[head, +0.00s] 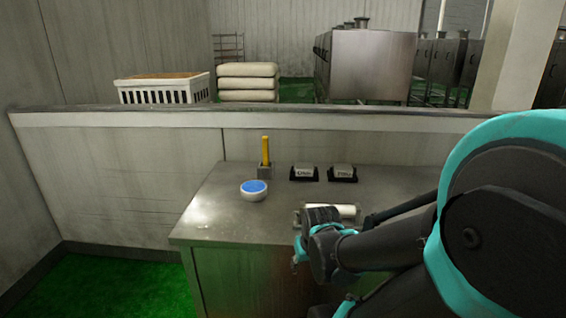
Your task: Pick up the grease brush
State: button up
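A yellow handle (265,150), which looks like the grease brush, stands upright in a small grey metal holder (265,172) near the back of the steel table (225,215). Its lower end is hidden in the holder. My gripper (299,262) hangs at the table's front side, nearer to me and to the right of the brush, clear of it. My arm comes in from the right. The fingers are small and partly hidden by my wrist, so I cannot tell whether they are open.
A white bowl with blue contents (254,189) stands just in front of the holder. Two dark trays with labelled blocks (304,173) (342,173) sit to the right. A pale roller-like thing (345,211) lies partly behind my wrist. A low wall (120,160) runs behind the table.

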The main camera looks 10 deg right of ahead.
aim_at(264, 139)
jog(key=j+z, duration=0.35)
jog(key=j, duration=0.2)
jog(key=k+j+z, duration=0.1)
jog(key=j+z, duration=0.25)
jog(key=j, duration=0.15)
jog(key=k+j+z, duration=0.15)
jog(key=j+z, duration=0.2)
jog(key=j, duration=0.15)
